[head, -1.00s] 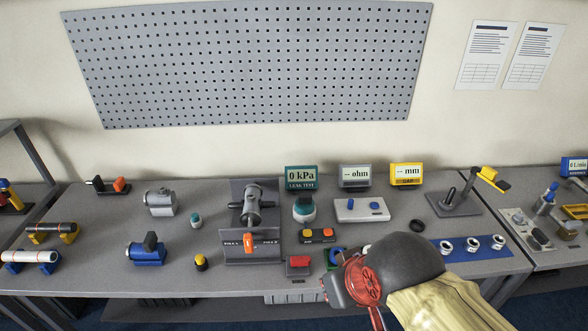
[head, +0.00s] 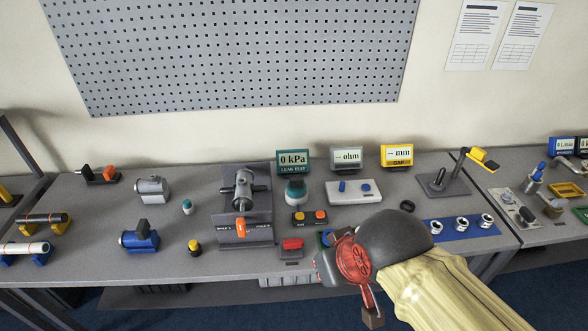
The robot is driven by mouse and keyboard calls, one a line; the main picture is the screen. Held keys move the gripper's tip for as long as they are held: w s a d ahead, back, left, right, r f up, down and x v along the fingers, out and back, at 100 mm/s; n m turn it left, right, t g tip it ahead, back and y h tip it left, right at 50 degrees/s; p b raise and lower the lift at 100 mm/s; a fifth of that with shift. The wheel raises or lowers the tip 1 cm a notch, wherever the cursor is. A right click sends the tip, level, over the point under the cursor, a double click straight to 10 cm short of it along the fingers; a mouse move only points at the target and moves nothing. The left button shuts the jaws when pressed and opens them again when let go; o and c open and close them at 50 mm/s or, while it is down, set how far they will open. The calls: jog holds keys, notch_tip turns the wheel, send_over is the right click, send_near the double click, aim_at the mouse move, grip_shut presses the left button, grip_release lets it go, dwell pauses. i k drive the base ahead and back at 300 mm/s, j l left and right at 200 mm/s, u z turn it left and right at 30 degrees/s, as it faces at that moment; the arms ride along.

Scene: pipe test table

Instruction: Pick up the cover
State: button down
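I cannot tell for sure which object is the cover. Small cap-like pieces stand on the bench: a teal one (head: 187,206), a black and yellow one (head: 194,247) and a larger teal and white dome (head: 295,191). A black ring (head: 407,206) lies farther right. My gripper (head: 349,291) is over the bench's front edge, right of the red-topped block (head: 292,245). My dark wrist hides part of a blue piece (head: 327,238) behind it. One grey fingertip points down; the other finger is not clear, and I see nothing held.
A valve fixture (head: 242,195) stands mid-bench. Behind are a teal kPa display (head: 293,161), an ohm display (head: 346,158) and a yellow mm display (head: 397,155). A blue mat (head: 440,233) with several metal rings lies right. Bare bench (head: 100,220) shows at left.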

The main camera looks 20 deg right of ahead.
aim_at(296, 189)
jog(key=i+z, duration=0.25)
jog(key=i, duration=0.3)
jog(key=i+j+z, duration=0.3)
jog(key=i, duration=0.2)
jog(key=l, duration=0.05)
